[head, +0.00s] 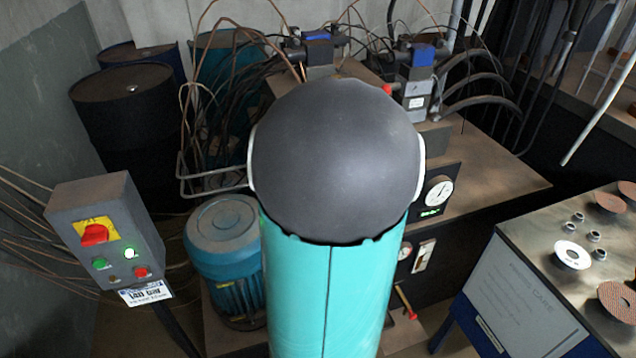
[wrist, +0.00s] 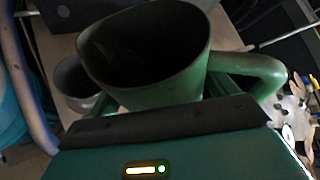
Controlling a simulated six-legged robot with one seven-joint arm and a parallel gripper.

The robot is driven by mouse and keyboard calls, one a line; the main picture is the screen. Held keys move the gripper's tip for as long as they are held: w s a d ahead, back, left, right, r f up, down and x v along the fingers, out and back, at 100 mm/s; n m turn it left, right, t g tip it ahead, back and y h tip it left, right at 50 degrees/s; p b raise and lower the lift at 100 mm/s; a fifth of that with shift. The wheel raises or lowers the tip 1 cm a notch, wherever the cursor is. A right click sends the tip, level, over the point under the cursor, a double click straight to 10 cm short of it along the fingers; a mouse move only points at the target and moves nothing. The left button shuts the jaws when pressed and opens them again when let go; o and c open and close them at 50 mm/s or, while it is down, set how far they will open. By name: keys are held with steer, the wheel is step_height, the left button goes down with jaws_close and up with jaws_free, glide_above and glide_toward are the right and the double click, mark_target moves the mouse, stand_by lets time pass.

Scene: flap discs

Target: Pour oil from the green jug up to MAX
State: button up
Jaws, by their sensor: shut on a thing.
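The green jug (wrist: 165,88) fills the upper middle of the wrist view, just in front of my gripper (wrist: 170,100). Its wide mouth faces the camera and its inside is dark, so I cannot see the oil level. Its handle (wrist: 262,72) curves out to the right. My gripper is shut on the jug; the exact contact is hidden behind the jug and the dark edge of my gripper. In the head view my own arm covers the middle, and neither jug nor gripper shows. A small sight glass (head: 424,255) is on the dark power unit (head: 485,175); no MAX mark is readable.
A grey cup-like opening (wrist: 78,84) is left of the jug. In the head view, a control box (head: 105,238) and a blue motor (head: 226,260) stand left. Hoses and valves (head: 416,80) are behind. A bench with discs (head: 550,285) is at right.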

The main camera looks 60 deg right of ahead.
stand_by(0.8)
steer(key=shift+m+t, duration=0.4)
steer(key=shift+m, duration=0.1)
steer(key=shift+s+d+f+p, duration=0.1)
steer(key=shift+s+f+p, duration=0.1)
steer(key=shift+f, duration=0.8)
steer(key=shift+s+a+f+p, duration=0.1)
steer(key=shift+s+f+p, duration=0.1)
steer(key=shift+f, duration=0.8)
steer(key=shift+s+d+f+p, duration=0.1)
steer(key=shift+s+f+p, duration=0.1)
steer(key=shift+f, duration=0.8)
steer(key=shift+s+r, duration=0.1)
steer(key=shift+s, duration=0.05)
steer(key=shift+t+p, duration=0.3)
steer(key=shift+p, duration=0.05)
steer(key=shift+f+m+p, duration=0.3)
steer(key=shift+f+p, duration=0.05)
steer(key=shift+p, duration=0.1)
steer(key=shift+s+r+t+p, duration=0.1)
steer(key=shift+r+t+p, duration=0.1)
steer(key=shift+t+p, duration=0.1)
steer(key=shift+r, duration=0.1)
step_height(320, 180, up, 8)
steer(key=m+t+p, duration=0.2)
steer(key=p, duration=0.1)
steer(key=shift+s+d+f+p, duration=0.25)
steer(key=shift+s+p, duration=0.1)
steer(key=shift+s, duration=0.1)
